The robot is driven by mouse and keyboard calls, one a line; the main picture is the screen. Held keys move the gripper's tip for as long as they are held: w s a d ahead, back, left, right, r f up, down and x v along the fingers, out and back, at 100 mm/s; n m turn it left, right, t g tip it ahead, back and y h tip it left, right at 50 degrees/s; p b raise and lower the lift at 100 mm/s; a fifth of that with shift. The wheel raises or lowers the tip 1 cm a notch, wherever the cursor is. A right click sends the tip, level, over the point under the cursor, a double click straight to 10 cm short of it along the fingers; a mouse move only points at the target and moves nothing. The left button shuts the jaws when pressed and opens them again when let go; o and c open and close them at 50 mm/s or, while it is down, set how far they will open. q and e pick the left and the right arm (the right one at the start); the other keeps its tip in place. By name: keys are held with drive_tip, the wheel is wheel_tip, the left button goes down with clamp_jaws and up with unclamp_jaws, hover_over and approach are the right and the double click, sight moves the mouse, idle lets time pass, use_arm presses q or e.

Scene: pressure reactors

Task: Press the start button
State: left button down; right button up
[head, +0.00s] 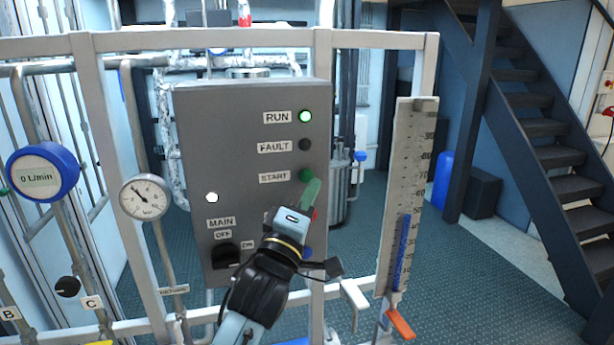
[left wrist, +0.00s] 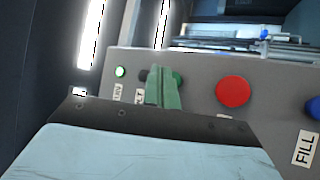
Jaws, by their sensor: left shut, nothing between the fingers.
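The green start button (head: 305,174) sits beside the START label on a grey control box (head: 225,130). My left gripper (head: 314,186) is shut and empty, its green fingertips just below and to the right of the button in the head view. In the left wrist view the shut fingers (left wrist: 163,88) partly cover the start button (left wrist: 179,77). I cannot tell whether the tips touch it. The RUN lamp (head: 305,116) is lit green, and it also glows in the left wrist view (left wrist: 120,72). My right gripper is not in view.
The FAULT lamp (head: 305,145) is dark. A black MAIN knob (head: 225,255) is low on the box. A level gauge (head: 405,200) stands at the right.

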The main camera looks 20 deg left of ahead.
use_arm(q)
drive_tip(key=shift+s+d, duration=0.5)
drive_tip(key=shift+s, duration=0.25)
drive_tip(key=shift+s+d, duration=0.45)
drive_tip(key=shift+s, duration=0.25)
